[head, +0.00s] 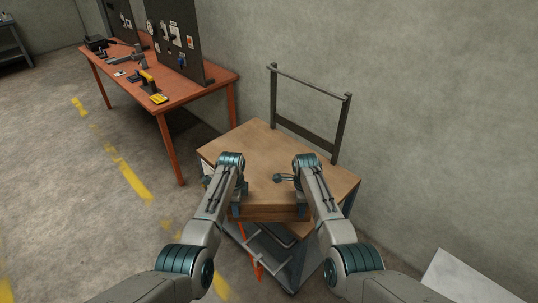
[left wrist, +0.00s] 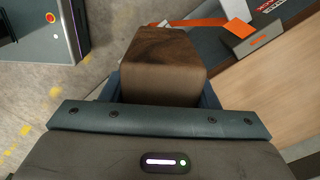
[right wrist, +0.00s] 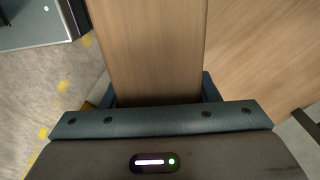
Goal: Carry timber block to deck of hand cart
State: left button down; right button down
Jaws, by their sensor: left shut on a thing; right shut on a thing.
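The timber block (head: 270,213) is a brown wooden bar held crosswise between my two grippers, at the near edge of the hand cart's wooden deck (head: 262,150). My left gripper (head: 237,208) is shut on its left end, and my right gripper (head: 305,210) on its right end. The block shows between the jaws in the left wrist view (left wrist: 164,65) and in the right wrist view (right wrist: 148,50). The deck lies to the right of the block in both wrist views. I cannot tell whether the block touches the deck.
A dark upright handle (head: 308,118) stands at the cart's far side. A lower shelf (head: 268,246) with some items is under the deck. An orange workbench (head: 190,92) with tools stands at the back left. The deck's visible middle is mostly clear.

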aim_at(269, 167)
jog(key=i, duration=1)
